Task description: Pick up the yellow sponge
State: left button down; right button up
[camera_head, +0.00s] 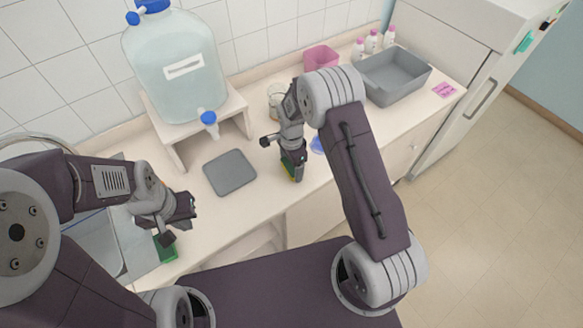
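A small sponge (288,168) with yellow and green showing is at the front part of the counter, right of the grey mat. My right gripper (294,164) points down over it, with its fingers at the sponge and hiding much of it. I cannot tell whether the fingers are closed on it. A green sponge (166,249) lies by the sink at the left.
A grey mat (230,172) lies mid-counter. Behind it, a large water jug (175,85) with a blue tap stands on a white stand (236,108). A glass beaker (275,95), pink container (320,58), bottles (371,42) and grey tub (395,84) stand along the back and right.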

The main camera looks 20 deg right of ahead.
jog(key=shift+s+r, duration=0.1)
jog(key=shift+s, duration=0.05)
jog(key=shift+c, duration=1.2)
jog(key=shift+w+r, duration=0.2)
jog(key=shift+r, duration=0.1)
jog(key=r, duration=0.1)
jog(key=r+b, duration=0.1)
jog(key=s+r, duration=0.1)
jog(key=shift+d+r, duration=0.35)
jog(key=shift+r, duration=0.05)
jog(key=s+d+r+b, duration=0.2)
jog(key=s+d+r, duration=0.4)
jog(key=s+d, duration=0.1)
jog(key=shift+s+r, duration=0.25)
jog(key=shift+s, duration=0.25)
